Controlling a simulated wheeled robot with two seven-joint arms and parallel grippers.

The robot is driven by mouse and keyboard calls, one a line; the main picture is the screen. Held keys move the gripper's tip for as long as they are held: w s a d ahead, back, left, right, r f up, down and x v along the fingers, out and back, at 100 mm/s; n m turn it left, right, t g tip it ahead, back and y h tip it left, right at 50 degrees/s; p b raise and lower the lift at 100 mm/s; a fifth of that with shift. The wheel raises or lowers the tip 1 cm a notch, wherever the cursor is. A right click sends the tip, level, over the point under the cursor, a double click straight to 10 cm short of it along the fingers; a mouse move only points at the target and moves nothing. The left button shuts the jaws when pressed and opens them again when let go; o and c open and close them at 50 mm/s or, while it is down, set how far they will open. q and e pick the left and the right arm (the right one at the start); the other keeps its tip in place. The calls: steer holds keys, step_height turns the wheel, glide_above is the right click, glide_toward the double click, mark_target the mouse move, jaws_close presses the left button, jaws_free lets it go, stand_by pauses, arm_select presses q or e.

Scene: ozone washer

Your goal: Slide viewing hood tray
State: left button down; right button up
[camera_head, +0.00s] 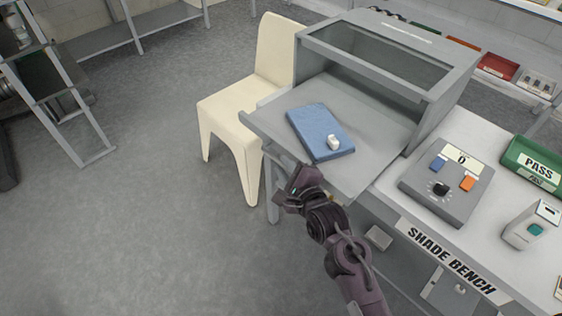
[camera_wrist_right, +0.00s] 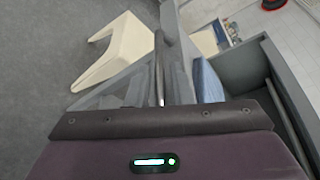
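The grey viewing hood (camera_head: 395,55) stands on the bench, its front open. Its grey tray (camera_head: 372,165) sticks out of the hood toward the left and front. A blue folded cloth or pad (camera_head: 315,125) lies on the tray with a small white object (camera_head: 333,142) on it. My right gripper (camera_head: 296,184) is at the tray's front edge, beside a rail-like handle (camera_head: 285,152). In the right wrist view, a grey bar (camera_wrist_right: 160,70) runs up from the gripper body, with the blue pad (camera_wrist_right: 206,80) to its right. The fingertips are hidden, so contact is unclear. My left gripper is out of view.
A cream chair (camera_head: 250,90) stands close behind the tray's left end. On the shade bench (camera_head: 400,195), right of the tray, are a grey control box (camera_head: 445,182), a green PASS holder (camera_head: 535,165) and a small device (camera_head: 530,226).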

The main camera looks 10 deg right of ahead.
mark_target(319, 136)
steer(key=shift+x, duration=1.25)
jaws_close()
steer(key=w+d, duration=0.3)
steer(key=w+d+p, duration=0.1)
steer(key=w+d, duration=0.1)
steer(key=d, duration=0.2)
steer(key=w+d+p, duration=0.1)
steer(key=w+d, duration=0.2)
steer(key=d, duration=0.1)
steer(key=shift+w+d, duration=0.1)
steer(key=shift+w, duration=0.25)
